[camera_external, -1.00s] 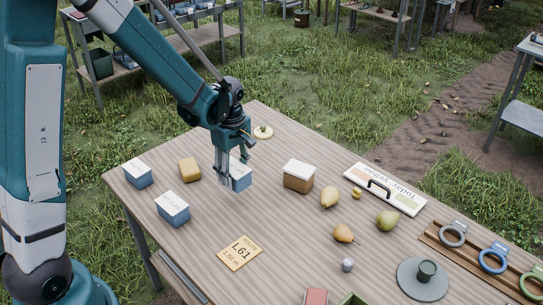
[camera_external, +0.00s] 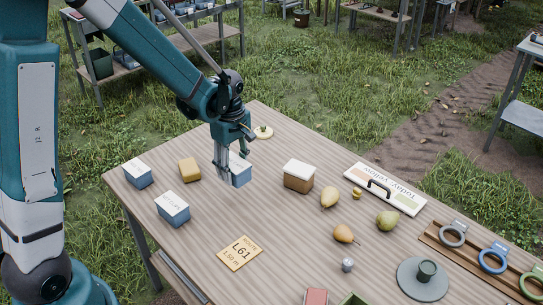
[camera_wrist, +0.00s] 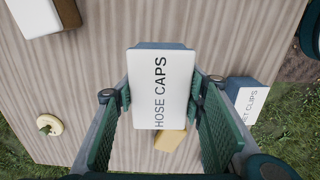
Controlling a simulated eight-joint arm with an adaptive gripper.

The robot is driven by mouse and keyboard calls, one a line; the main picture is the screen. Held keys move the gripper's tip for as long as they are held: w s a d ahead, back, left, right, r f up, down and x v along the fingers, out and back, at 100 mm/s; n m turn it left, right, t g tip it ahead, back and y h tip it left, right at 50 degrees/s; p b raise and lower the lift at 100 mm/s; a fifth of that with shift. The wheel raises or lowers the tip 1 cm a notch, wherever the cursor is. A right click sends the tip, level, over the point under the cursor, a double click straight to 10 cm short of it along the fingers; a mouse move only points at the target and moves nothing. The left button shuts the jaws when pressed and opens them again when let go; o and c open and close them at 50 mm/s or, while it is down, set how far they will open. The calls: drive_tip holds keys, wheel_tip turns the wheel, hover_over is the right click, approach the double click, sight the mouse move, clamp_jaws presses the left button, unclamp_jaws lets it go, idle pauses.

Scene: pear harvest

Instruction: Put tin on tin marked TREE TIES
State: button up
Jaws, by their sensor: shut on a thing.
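My gripper (camera_external: 231,170) is shut on a blue tin with a white lid (camera_external: 241,168), over the back left part of the table. In the wrist view the lid (camera_wrist: 160,88) reads HOSE CAPS, with a finger on either side. The tin appears slightly above the table. A blue tin (camera_external: 173,212) stands to its front left; in the wrist view it (camera_wrist: 252,96) reads "ET CLIPS", partly hidden by a finger. Another blue tin with a white lid (camera_external: 138,174) stands at the table's left corner; its label is too small to read. I cannot make out TREE TIES.
A yellow block (camera_external: 189,169) lies between the held tin and the left corner tin. A brown box with a white lid (camera_external: 298,178) stands to the right. Pears, a sign (camera_external: 405,196) and a ring rack lie farther right. The table around the L61 card (camera_external: 240,253) is mostly clear.

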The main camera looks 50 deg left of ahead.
drive_tip(key=s+a+r+p, duration=0.15)
drive_tip(key=s+a, duration=0.25)
drive_tip(key=a, duration=0.5)
drive_tip(key=s+a+r, duration=0.2)
drive_tip(key=s+a, duration=0.2)
drive_tip(key=a, duration=0.5)
wheel_tip(320, 180, up, 3)
drive_tip(key=p, duration=0.2)
hover_over(136, 167)
drive_tip(key=shift+r, duration=0.2)
drive_tip(key=shift+f, duration=0.15)
drive_tip(key=shift+f, duration=2.8)
drive_tip(key=shift+f+b, duration=0.4)
drive_tip(key=shift+f, duration=1.7)
drive_tip(key=shift+f, duration=0.1)
